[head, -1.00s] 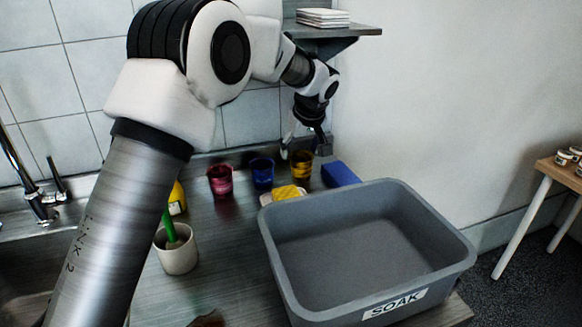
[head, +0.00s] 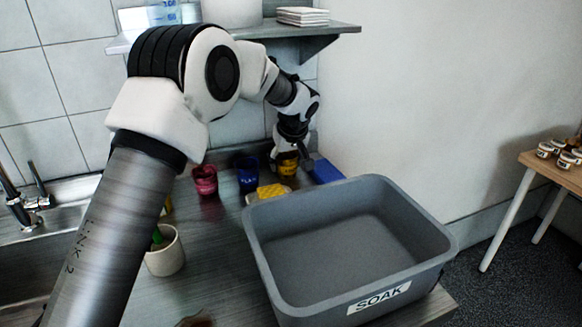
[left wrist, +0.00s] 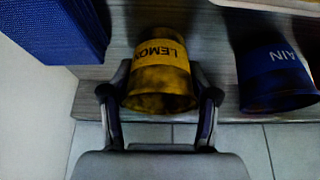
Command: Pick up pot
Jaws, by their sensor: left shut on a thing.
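The yellow pot (head: 288,167) labelled LEMON stands on the metal counter at the back, near the wall. In the left wrist view the same yellow pot (left wrist: 161,78) sits between the two fingers of my left gripper (left wrist: 160,112), which is shut on it. In the head view my left gripper (head: 288,160) reaches down over this pot and hides part of it. A blue pot (head: 248,174) labelled PLAIN stands just left of it, and also shows in the left wrist view (left wrist: 275,75). A red pot (head: 205,180) stands further left. My right gripper is not in view.
A grey SOAK bin (head: 345,245) fills the front right of the counter. A blue block (head: 327,171) and a yellow sponge (head: 272,191) lie close to the pots. A cream cup (head: 165,253) stands at left. A shelf (head: 290,30) hangs above.

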